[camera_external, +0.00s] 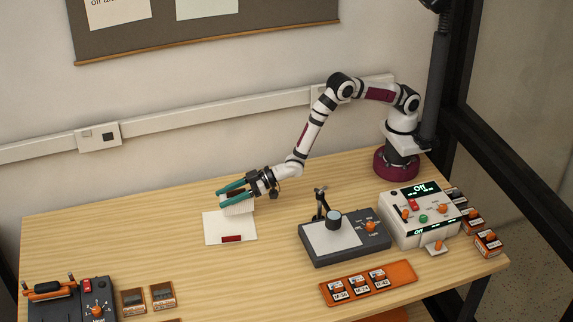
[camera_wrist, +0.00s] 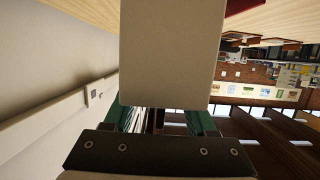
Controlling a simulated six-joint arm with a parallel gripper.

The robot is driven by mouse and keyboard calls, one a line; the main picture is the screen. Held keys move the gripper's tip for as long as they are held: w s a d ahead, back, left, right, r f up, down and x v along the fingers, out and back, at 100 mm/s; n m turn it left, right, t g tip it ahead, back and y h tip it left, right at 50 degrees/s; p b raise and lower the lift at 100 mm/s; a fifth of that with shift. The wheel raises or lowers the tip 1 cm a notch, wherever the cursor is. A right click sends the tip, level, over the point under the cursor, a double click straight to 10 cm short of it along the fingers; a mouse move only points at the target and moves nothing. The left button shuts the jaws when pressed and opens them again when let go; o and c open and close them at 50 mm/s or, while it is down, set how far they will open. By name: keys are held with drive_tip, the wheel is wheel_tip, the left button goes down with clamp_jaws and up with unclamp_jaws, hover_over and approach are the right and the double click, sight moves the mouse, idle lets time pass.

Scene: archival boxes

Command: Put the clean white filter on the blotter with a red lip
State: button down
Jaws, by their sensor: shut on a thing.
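My gripper (camera_external: 224,196), with teal fingers, is shut on a pale white filter (camera_external: 238,208). In the wrist view the filter (camera_wrist: 170,55) is a plain, unmarked slab that fills the upper middle, with the teal fingers at its lower end. The blotter (camera_external: 218,229) is a white square sheet lying flat on the table, with a red lip (camera_external: 231,239) along its front edge. The filter is at the blotter's back edge in the external view; I cannot tell whether it touches. A bit of dark red shows at the wrist view's top edge (camera_wrist: 240,6).
A grey device with a white plate (camera_external: 333,236) stands right of the blotter. A white control box (camera_external: 420,218) and an orange tray (camera_external: 368,283) with small labelled items are farther right. A dark device (camera_external: 70,300) is at front left. The table around the blotter is clear.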

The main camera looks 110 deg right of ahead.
sight(223, 213)
drive_tip(key=f, duration=0.3)
drive_tip(key=a+f, duration=0.1)
drive_tip(key=shift+w+f, duration=0.25)
drive_tip(key=shift+f, duration=0.15)
drive_tip(key=shift+c, duration=1)
unclamp_jaws()
drive_tip(key=shift+f, duration=0.1)
